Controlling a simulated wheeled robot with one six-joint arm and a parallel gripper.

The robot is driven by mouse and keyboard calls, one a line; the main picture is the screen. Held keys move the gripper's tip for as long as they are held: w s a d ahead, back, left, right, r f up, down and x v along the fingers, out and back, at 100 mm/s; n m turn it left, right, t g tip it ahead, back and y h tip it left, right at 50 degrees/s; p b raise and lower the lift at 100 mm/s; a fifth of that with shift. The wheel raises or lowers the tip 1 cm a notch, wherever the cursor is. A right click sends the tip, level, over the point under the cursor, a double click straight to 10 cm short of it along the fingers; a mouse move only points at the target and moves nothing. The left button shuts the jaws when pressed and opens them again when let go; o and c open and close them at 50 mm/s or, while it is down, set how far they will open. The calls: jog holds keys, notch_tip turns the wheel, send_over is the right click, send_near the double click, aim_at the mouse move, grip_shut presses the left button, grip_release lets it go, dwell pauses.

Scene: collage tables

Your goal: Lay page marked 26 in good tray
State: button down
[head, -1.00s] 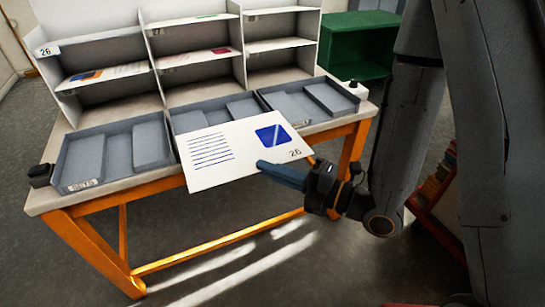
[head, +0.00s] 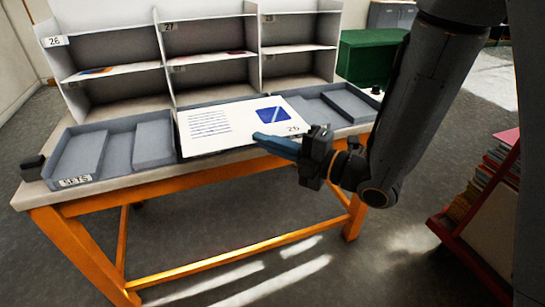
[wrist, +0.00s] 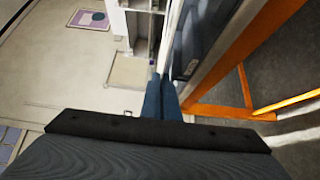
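The page marked 26 (head: 222,141) is a white sheet with blue lines and a dark blue square. My gripper (head: 262,138) is shut on its near right edge and holds it nearly level at the middle of the table's front. The page covers most of the middle tray, so that tray's label is hidden in the head view; I cannot tell whether the page touches it. In the wrist view the blue fingers (wrist: 163,90) are close together on the page, seen edge-on. The left tray (head: 112,160) is labelled SETS. The right tray (head: 330,108) shows no readable label.
A shelf unit (head: 165,66) with numbered compartments stands behind the trays; some hold pages. A green cabinet (head: 365,58) is behind, and a red rack of books (head: 475,190) stands at the right.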

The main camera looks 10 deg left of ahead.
aim_at(250, 116)
jog(key=w+a, duration=0.2)
jog(key=w, duration=0.1)
jog(key=w+a, duration=0.2)
jog(key=w, duration=0.2)
jog(key=w+a, duration=0.2)
jog(key=w, duration=0.1)
jog(key=shift+w+a+b, duration=0.2)
jog(key=shift+a+b, duration=0.05)
jog(key=shift+b, duration=0.05)
jog(key=f+b, duration=0.1)
jog(key=f, duration=0.1)
jog(key=f+b, duration=0.1)
jog(key=b, duration=0.1)
jog(key=w+f+b, duration=0.1)
jog(key=f, duration=0.1)
jog(key=shift+a+f+b, duration=0.25)
jog(key=shift+f+b, duration=0.75)
jog(key=shift+f, duration=0.3)
jog(key=c, duration=2)
grip_release()
jog(key=v, duration=0.7)
jog(key=shift+s+d+r, duration=0.1)
jog(key=shift+s+d, duration=0.05)
jog(key=shift+d, duration=0.15)
